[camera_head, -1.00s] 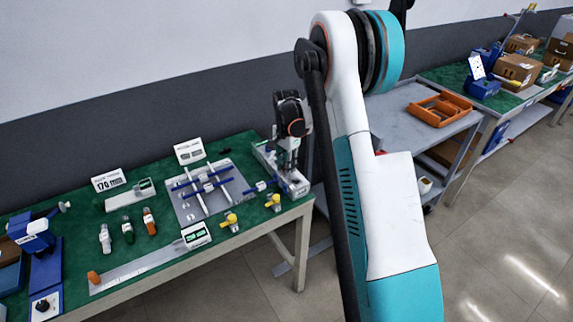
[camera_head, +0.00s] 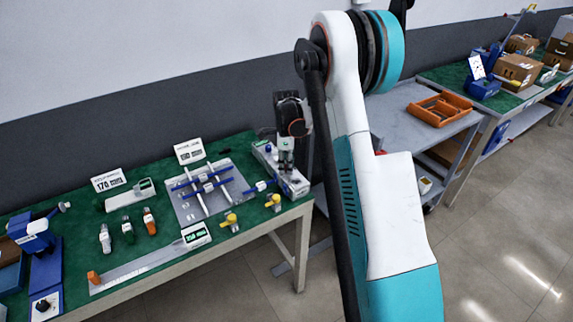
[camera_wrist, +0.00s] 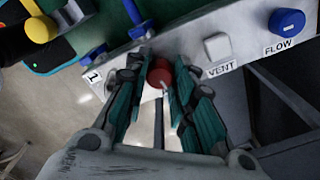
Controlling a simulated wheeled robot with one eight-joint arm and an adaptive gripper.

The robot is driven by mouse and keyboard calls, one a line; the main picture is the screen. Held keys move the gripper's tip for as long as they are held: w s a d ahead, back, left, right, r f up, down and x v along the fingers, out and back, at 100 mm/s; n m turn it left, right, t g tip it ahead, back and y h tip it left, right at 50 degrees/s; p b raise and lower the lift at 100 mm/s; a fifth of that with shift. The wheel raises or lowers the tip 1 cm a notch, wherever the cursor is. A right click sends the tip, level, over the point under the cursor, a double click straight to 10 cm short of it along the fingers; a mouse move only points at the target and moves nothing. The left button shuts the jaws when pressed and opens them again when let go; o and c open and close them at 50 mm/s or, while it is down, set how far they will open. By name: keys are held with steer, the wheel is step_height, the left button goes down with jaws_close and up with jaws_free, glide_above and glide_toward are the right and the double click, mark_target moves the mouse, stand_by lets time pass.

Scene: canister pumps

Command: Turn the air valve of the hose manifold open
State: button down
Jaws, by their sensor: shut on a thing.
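The hose manifold (camera_head: 296,184) is a long pale block at the right end of the green table; it also shows in the wrist view (camera_wrist: 190,32). My gripper (camera_wrist: 160,84) points down at it and is shut on a red round knob (camera_wrist: 160,71), one finger on each side. No label for the red knob is visible. A white knob (camera_wrist: 218,46) labelled VENT and a blue knob (camera_wrist: 287,21) labelled FLOW stand to its right. In the head view my gripper (camera_head: 286,168) hides part of the manifold.
A grey plate (camera_head: 192,212) with blue-handled fittings lies left of the manifold. Yellow valves (camera_head: 231,221) stand near the table's front edge. A grey cart (camera_head: 400,120) with an orange tray (camera_head: 440,108) is to the right, behind my arm.

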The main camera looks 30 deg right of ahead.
mark_target(286, 166)
steer(key=shift+m, duration=0.5)
stand_by(0.3)
steer(key=c, duration=1.6)
jaws_free()
steer(key=shift+r, duration=0.1)
step_height(286, 166, up, 12)
